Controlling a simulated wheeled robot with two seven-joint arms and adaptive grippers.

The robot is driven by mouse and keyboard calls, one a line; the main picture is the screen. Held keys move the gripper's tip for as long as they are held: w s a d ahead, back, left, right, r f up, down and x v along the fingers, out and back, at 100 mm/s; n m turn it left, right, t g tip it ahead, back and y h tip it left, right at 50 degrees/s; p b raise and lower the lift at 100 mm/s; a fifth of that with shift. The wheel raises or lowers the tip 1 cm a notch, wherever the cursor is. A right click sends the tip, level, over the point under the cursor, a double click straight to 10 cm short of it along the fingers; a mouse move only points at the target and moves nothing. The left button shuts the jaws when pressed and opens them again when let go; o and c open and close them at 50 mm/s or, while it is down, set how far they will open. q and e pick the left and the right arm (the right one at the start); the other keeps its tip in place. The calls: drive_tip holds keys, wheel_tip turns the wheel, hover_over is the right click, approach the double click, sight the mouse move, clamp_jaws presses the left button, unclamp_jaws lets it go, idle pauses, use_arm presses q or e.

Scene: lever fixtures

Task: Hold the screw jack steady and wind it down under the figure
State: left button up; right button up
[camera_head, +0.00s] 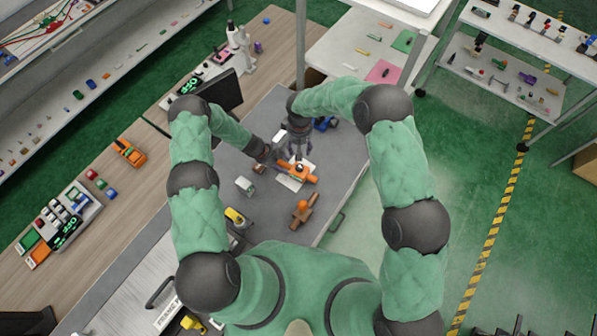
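An orange device (304,173), which looks like the screw jack, sits on a white plate (291,184) on the grey worktop. My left gripper (279,164) reaches in from the left and is at the left end of the orange device. My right gripper (299,153) points down just behind and above the device, its dark fingers close to it. Both grippers are small here, and I cannot tell whether either finger pair touches or grips. I cannot clearly make out a figure over the jack; the grippers partly cover that spot.
A brown wooden piece with an orange knob (303,208) lies in front of the device. A small white-grey block (245,185) and a yellow item (235,217) are to the left. A blue item (325,123) is behind. The worktop to the right (343,165) is clear.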

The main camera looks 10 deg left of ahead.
use_arm(q)
drive_tip(key=shift+w+r, duration=0.1)
drive_tip(key=shift+r, duration=0.1)
drive_tip(key=shift+a+r, duration=0.35)
drive_tip(key=shift+r, duration=0.15)
drive_tip(key=v, duration=1)
drive_tip(key=shift+s+r, duration=0.25)
drive_tip(key=shift+r, duration=0.05)
